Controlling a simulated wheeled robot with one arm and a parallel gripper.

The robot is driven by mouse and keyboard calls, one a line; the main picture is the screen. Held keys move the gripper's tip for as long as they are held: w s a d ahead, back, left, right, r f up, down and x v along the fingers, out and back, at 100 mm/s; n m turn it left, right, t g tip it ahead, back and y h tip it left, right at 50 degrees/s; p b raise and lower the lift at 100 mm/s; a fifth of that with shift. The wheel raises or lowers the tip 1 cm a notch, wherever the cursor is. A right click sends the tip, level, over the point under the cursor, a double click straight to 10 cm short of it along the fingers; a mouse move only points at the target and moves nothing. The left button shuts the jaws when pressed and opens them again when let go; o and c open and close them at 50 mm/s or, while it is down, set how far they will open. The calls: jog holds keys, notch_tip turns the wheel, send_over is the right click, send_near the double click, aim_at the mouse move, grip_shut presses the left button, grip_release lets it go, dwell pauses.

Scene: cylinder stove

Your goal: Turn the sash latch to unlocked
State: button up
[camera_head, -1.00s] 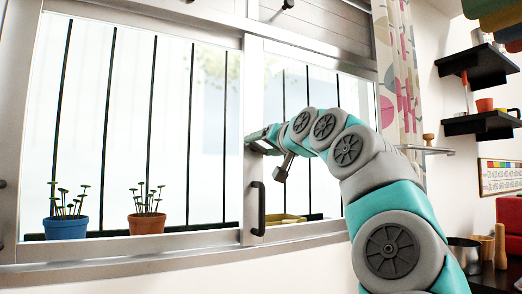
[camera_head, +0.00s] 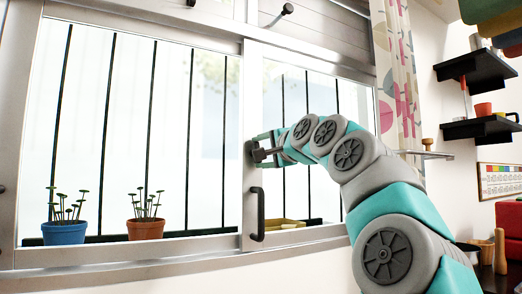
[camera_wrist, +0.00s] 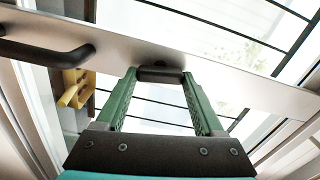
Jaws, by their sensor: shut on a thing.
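The sash latch (camera_wrist: 160,74) is a short dark bar on the pale metal stile of the sliding sash. In the wrist view it lies crosswise between my green fingertips. My gripper (camera_wrist: 160,78) is shut on it, with one finger at each end. In the head view my gripper (camera_head: 258,143) is at the stile (camera_head: 250,200), above the black pull handle (camera_head: 257,214). My wrist partly covers the latch there, so its turn angle is hard to read.
The black pull handle also shows in the wrist view (camera_wrist: 45,52), left of my gripper. A blue pot (camera_head: 64,233) and a terracotta pot (camera_head: 145,228) stand at the left behind the glass. Dark shelves (camera_head: 478,70) and a curtain (camera_head: 398,75) are at the right.

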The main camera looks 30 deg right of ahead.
jog(key=shift+m+p, duration=0.3)
jog(key=shift+m, duration=0.7)
jog(key=o, duration=1.4)
jog(key=s+b, duration=0.1)
jog(key=s, duration=0.6)
jog(key=shift+s+d+f, duration=0.1)
jog(key=shift+s+d, duration=0.05)
jog(key=shift+s, duration=0.2)
